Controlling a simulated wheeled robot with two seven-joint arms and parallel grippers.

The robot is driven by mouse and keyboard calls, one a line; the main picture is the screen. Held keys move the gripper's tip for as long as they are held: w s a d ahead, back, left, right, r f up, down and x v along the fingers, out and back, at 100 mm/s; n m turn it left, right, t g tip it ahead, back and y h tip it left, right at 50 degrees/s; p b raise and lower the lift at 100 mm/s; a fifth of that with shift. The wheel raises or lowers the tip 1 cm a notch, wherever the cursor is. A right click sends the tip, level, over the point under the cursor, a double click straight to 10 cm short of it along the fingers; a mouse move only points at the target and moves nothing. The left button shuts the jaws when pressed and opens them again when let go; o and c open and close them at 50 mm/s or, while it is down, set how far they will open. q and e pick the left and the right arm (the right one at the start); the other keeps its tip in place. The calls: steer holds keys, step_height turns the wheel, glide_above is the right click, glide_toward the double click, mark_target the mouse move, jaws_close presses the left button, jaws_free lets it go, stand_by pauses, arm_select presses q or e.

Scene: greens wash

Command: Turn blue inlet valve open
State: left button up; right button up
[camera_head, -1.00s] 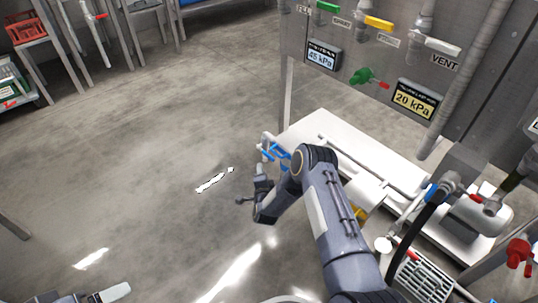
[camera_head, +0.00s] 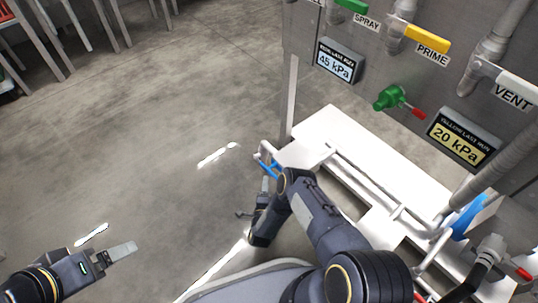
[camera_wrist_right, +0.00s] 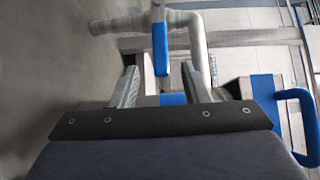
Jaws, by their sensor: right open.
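A blue valve handle (camera_head: 268,166) sits on grey pipework at the left end of the white bench. In the right wrist view the blue handle (camera_wrist_right: 161,50) hangs upright from a pale pipe, just beyond and between the fingertips. My right gripper (camera_head: 255,199) is beside this valve, and the wrist view shows its fingers (camera_wrist_right: 158,84) apart with no clear contact on the handle. My left gripper (camera_head: 122,251) is low at the left over the floor, far from the valve; its finger gap is not clear.
A second blue handle (camera_wrist_right: 303,125) is at the right in the wrist view. The panel carries a green lever (camera_head: 352,5), a yellow lever (camera_head: 432,39), a green valve (camera_head: 391,97) and gauges. The white bench (camera_head: 345,125) lies beside my right arm.

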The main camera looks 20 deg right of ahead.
mark_target(263, 165)
steer(key=b+x, duration=0.3)
steer(key=x, duration=0.4)
steer(key=shift+f, duration=0.1)
steer(key=shift+w+d, duration=0.25)
steer(key=shift+w, duration=0.2)
jaws_close()
